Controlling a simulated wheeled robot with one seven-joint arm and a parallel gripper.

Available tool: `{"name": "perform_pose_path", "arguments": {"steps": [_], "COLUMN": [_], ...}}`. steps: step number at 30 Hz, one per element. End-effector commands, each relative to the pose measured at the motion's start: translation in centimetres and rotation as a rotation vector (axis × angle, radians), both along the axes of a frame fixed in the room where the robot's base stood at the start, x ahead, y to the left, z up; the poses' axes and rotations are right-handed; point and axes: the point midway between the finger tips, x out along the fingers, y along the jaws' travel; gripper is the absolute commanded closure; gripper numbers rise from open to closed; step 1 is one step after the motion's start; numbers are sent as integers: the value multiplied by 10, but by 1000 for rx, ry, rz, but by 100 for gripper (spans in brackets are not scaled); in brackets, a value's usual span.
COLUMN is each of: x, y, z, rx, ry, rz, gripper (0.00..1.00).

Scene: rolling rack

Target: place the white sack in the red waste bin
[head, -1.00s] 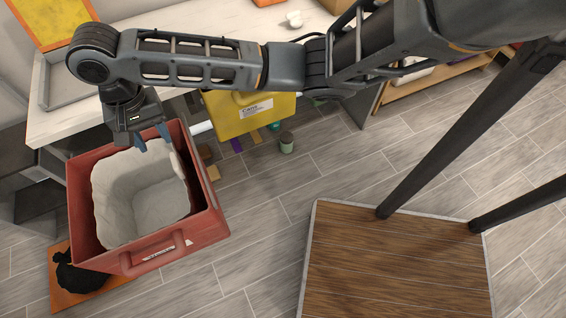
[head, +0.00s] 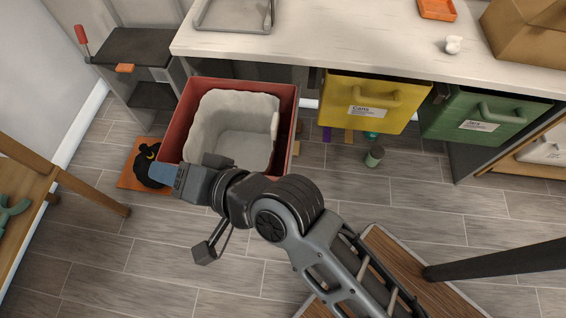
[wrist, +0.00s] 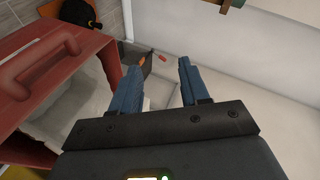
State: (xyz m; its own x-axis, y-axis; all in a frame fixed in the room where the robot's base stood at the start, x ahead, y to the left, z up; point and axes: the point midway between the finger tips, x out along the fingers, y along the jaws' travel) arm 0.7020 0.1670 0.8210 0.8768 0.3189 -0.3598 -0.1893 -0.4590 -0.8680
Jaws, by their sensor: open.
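The white sack (head: 238,146) sits open-topped inside the red waste bin (head: 289,115), with its uneven rim standing near the bin's walls. My gripper (head: 164,172) is open and empty over the bin's front left corner in the head view. My arm hides part of the bin's front. In the wrist view, the blue fingers (wrist: 157,75) are apart with nothing between them. The red bin (wrist: 55,62) with its handle lies left of them, and part of the sack (wrist: 75,108) shows inside.
A black bag (head: 146,164) lies on an orange mat (head: 130,178) left of the bin. Yellow (head: 365,110) and green (head: 480,118) bins hang under the white worktop (head: 340,35). A green cup (head: 374,156) stands on the floor. A wooden table (head: 30,185) is at left.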

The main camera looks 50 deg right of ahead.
Motion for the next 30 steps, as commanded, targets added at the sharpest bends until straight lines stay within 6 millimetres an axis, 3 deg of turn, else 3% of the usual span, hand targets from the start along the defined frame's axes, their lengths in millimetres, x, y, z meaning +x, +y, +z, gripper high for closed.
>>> {"name": "perform_pose_path", "arguments": {"steps": [1,8,12,16,21,30], "x": [-23,-122,-184,-232,-268,-281], "y": [-3,-52,-91,-126,-155,-167], "z": [-7,-20,-13,6,34,50], "rx": [-34,-319,-553,-781,-1002,-1101], "ry": [-6,-64,-102,-156,-235,-282], "rz": [-23,-104,-96,-50,27,68], "gripper": [55,55,55,55,55,55]}}
